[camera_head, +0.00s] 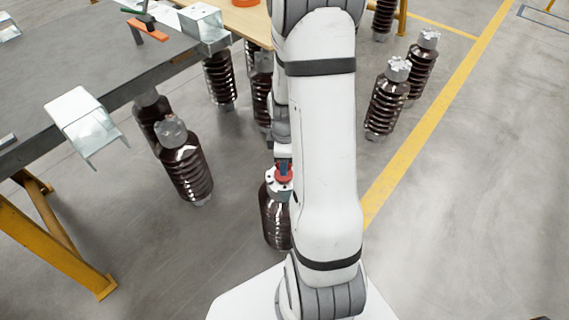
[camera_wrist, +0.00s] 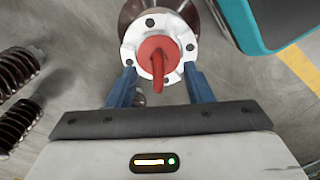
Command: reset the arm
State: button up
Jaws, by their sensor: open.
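My gripper (camera_wrist: 161,85) is open, with its two blue fingers apart in the wrist view. In the head view my gripper (camera_head: 284,163) points down over the same insulator (camera_head: 274,222), which stands upright on the floor. I cannot tell whether the fingers touch the flange. My arm stretches forward from the base and hides part of the floor behind it.
Several brown insulators stand around: one by the table (camera_head: 187,168), others behind my arm and at right (camera_head: 385,100). A grey table (camera_head: 75,50) with yellow legs and metal brackets (camera_head: 84,122) is at left.

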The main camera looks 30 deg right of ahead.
jog(key=shift+a+r+p, duration=0.1)
jog(key=shift+r+p, duration=0.6)
jog(key=shift+r, duration=1.95)
jog(key=s+a+r+m+t+p, duration=0.1)
jog(key=s+a+r+m+p, duration=0.2)
jog(key=r, duration=0.9)
jog(key=s+a+r+m+p, duration=0.4)
jog(key=r+p, duration=0.6)
jog(key=r, duration=0.3)
jog(key=s+a+r+m+t+p, duration=0.1)
jog(key=s+a+r+m+p, duration=0.3)
jog(key=r, duration=0.9)
jog(key=s+a+p, duration=0.1)
jog(key=a+p, duration=0.1)
jog(key=shift+a+r+t+p, duration=0.15)
jog(key=shift+t+p, duration=0.15)
jog(key=shift+p, duration=0.1)
jog(key=c, duration=0.3)
